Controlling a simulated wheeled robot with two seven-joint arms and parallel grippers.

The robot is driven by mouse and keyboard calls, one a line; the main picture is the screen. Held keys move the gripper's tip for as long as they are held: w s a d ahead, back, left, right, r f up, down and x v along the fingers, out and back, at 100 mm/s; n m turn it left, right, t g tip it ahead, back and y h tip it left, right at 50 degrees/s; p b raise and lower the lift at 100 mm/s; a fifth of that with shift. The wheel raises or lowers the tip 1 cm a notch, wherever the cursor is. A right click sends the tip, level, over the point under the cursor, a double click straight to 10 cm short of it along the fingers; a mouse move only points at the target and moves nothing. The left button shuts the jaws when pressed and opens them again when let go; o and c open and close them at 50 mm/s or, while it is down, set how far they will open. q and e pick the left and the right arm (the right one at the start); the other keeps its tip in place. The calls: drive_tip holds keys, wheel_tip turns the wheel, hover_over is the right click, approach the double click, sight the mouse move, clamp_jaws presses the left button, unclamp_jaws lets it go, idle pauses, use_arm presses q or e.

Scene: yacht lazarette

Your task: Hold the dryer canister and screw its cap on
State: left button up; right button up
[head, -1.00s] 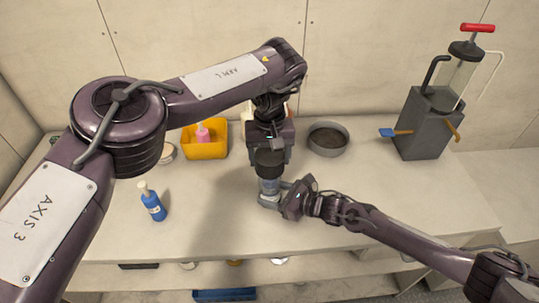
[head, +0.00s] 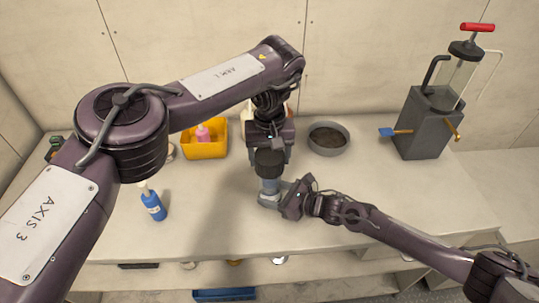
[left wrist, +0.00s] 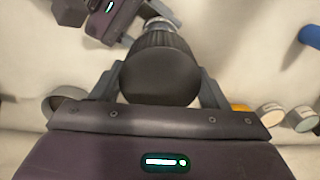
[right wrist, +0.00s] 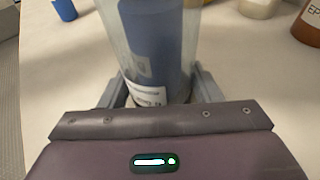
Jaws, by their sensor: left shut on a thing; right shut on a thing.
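The dryer canister (head: 269,186) is a clear, upright cylinder with blue contents and a white label, standing at the middle of the bench. My right gripper (head: 277,199) is shut around its lower part from the right; the right wrist view shows the canister (right wrist: 155,55) between the fingers. The black cap (head: 269,164) is directly above the canister, in line with its top. My left gripper (head: 268,152) points down and is shut on the cap, which also shows in the left wrist view (left wrist: 160,78). I cannot tell whether the threads are engaged.
A grey pump stand (head: 424,130) is far right. The bench front is clear.

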use_arm(q)
drive_tip(key=shift+f, duration=1)
idle(0.3)
use_arm(e)
drive_tip(key=shift+o, duration=1.4)
drive_tip(key=c, duration=0.8)
drive_tip(key=shift+o, duration=0.2)
use_arm(q)
drive_tip(key=shift+m, duration=0.3)
